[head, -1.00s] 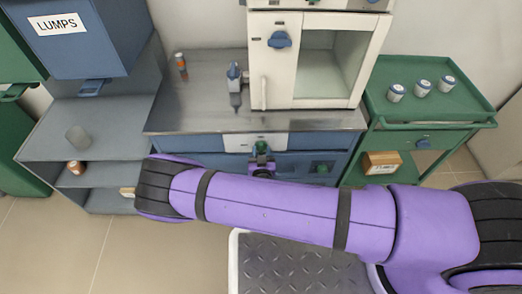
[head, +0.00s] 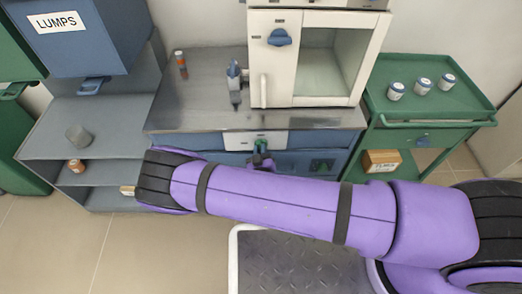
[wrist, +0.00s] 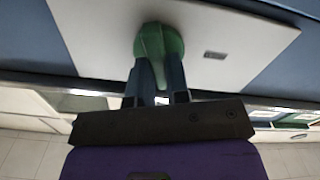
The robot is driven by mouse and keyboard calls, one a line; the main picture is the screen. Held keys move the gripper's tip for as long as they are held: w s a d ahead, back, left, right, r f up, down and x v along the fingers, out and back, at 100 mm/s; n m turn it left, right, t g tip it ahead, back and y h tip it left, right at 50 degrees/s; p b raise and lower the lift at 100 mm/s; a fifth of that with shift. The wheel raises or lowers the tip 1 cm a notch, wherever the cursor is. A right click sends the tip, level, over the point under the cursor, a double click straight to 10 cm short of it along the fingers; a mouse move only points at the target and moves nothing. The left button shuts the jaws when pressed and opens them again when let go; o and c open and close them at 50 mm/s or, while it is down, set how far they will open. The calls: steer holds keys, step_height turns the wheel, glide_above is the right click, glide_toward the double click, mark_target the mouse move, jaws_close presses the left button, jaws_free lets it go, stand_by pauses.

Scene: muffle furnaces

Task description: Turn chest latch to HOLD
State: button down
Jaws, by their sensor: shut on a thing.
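A green latch knob (wrist: 158,42) sits on a white plate (wrist: 222,30) on the blue bench chest. My gripper (wrist: 160,82) is shut on it, with its two dark fingers at the knob's lower part. A small label shows on the plate to the right of the knob, too small to read. In the head view, the green knob (head: 262,147) shows just above my gripper (head: 261,160), on the white plate (head: 238,141) under the worktop. My purple arm hides much of the chest's lower front. The latch's marked position cannot be read.
Above the chest, a steel worktop (head: 195,110) bears a white furnace (head: 270,75), a grey-blue device (head: 234,80) and a small orange-banded bottle (head: 181,65). A green trolley (head: 440,117) stands to the right, grey shelves (head: 100,140) to the left. A dark green fitting (head: 322,166) sits right of my gripper.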

steer(key=n, duration=1.3)
steer(key=shift+a+f+n, duration=0.3)
steer(key=shift+f+n, duration=0.05)
steer(key=shift+n, duration=0.05)
stand_by(0.4)
steer(key=c, duration=1.1)
jaws_free()
